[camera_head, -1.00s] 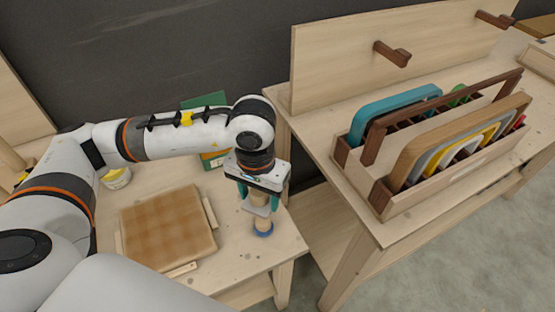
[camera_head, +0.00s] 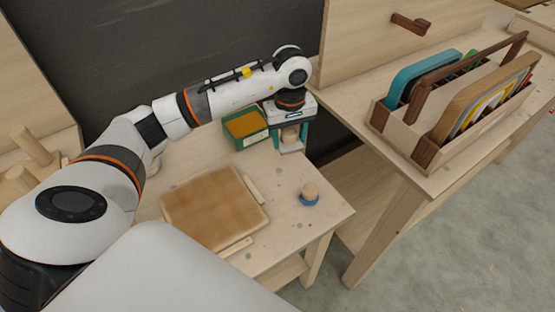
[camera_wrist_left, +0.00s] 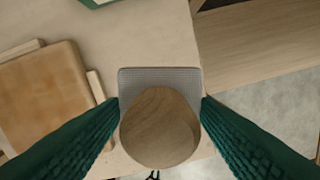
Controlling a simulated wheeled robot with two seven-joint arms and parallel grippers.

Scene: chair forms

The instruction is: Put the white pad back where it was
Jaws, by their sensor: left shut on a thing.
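The white pad (camera_head: 293,151) is a small pale plate under a round wooden knob. My left gripper (camera_head: 290,136) is shut on that knob, near the table's back right corner, beside the green box. In the left wrist view the wooden knob (camera_wrist_left: 160,127) sits between the green fingers, and the greyish, ribbed pad (camera_wrist_left: 158,74) shows behind it. I cannot tell whether the pad touches the tabletop. My right gripper is not in view.
A blue pad with a wooden knob (camera_head: 309,194) stands near the table's right edge. A brown square board (camera_head: 213,208) lies between light strips. The green box (camera_head: 246,129) holds something orange-brown. A rack (camera_head: 397,135) of coloured shapes stands on the right bench.

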